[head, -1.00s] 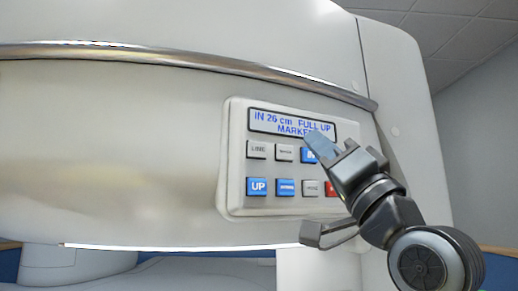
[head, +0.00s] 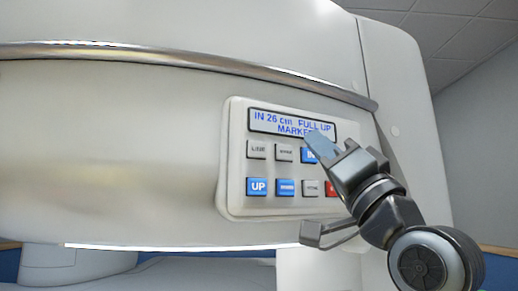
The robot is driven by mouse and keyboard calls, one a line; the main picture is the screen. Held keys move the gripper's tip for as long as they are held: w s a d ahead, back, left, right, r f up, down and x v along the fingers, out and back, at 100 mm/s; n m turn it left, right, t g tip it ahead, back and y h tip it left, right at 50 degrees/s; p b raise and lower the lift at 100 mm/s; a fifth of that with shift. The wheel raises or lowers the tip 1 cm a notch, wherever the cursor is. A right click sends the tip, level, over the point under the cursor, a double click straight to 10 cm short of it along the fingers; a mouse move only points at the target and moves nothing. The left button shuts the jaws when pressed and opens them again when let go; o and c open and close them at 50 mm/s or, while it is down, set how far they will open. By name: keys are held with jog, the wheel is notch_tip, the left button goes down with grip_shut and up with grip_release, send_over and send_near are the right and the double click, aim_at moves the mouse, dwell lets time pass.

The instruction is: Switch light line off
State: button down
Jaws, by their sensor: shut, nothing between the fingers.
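The control panel (head: 235,160) is set in the front of the big cream-coloured magnet housing. Its display (head: 277,122) reads "IN 26 cm FULL UP MARKE…", with the end of the second line hidden. A grey button labelled like "LINE" (head: 257,150) is at the upper left of the keys. My gripper (head: 320,143) is shut and empty, its tip in front of the display's lower right and the blue "IN" button (head: 308,155). It is to the right of the LINE button. I cannot tell whether the tip touches the panel.
Other keys are a blue "UP" button (head: 257,187), another blue button (head: 287,187), small grey buttons (head: 284,153) and a red button (head: 331,188) partly hidden by my gripper. A metal rail (head: 190,60) runs above the panel. A pale table (head: 200,274) lies below.

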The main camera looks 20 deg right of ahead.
aim_at(257, 150)
jog(key=shift+a, duration=0.1)
dwell(0.7)
jog(key=s+a+p, duration=0.4)
jog(key=a, duration=0.1)
jog(key=shift+s, duration=0.3)
jog(key=shift+w, duration=0.15)
dwell(0.4)
jog(key=shift+w+a+b, duration=0.2)
jog(key=shift+w+b, duration=0.05)
jog(key=shift+w, duration=1.15)
jog(key=shift+w+a+b, duration=0.25)
jog(key=shift+w, duration=1.2)
jog(key=shift+w+a+b, duration=0.2)
jog(key=shift+w+b, duration=0.05)
jog(key=shift+w, duration=1.15)
jog(key=shift+w, duration=0.1)
jog(key=shift+w, duration=0.3)
